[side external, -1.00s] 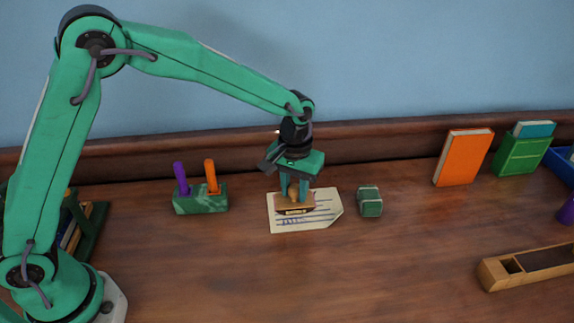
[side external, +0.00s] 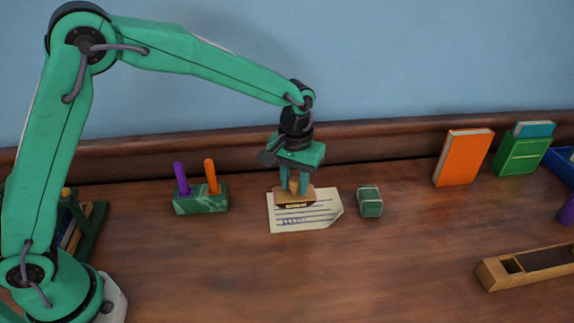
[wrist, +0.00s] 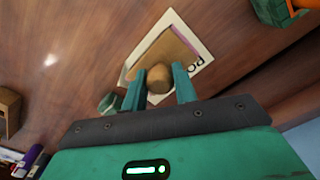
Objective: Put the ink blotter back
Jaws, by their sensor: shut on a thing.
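The ink blotter (side external: 294,199) has a brown wooden body and a knob handle; it is over the upper left part of a cream sheet with written lines (side external: 318,221). My gripper (side external: 294,185) is shut on its knob from above. In the wrist view the round knob (wrist: 159,79) sits between my two green fingers, with the blotter's body (wrist: 176,48) and the paper (wrist: 198,41) beyond. The blotter looks slightly raised off the sheet. Its underside is hidden.
A green marbled pen stand (side external: 201,200) with a purple and an orange pen is to the left. A small green inkwell-like block (side external: 370,202) is right of the paper. An orange book (side external: 461,158), a green holder (side external: 521,155) and a long wooden tray (side external: 528,267) are farther right. The front middle is clear.

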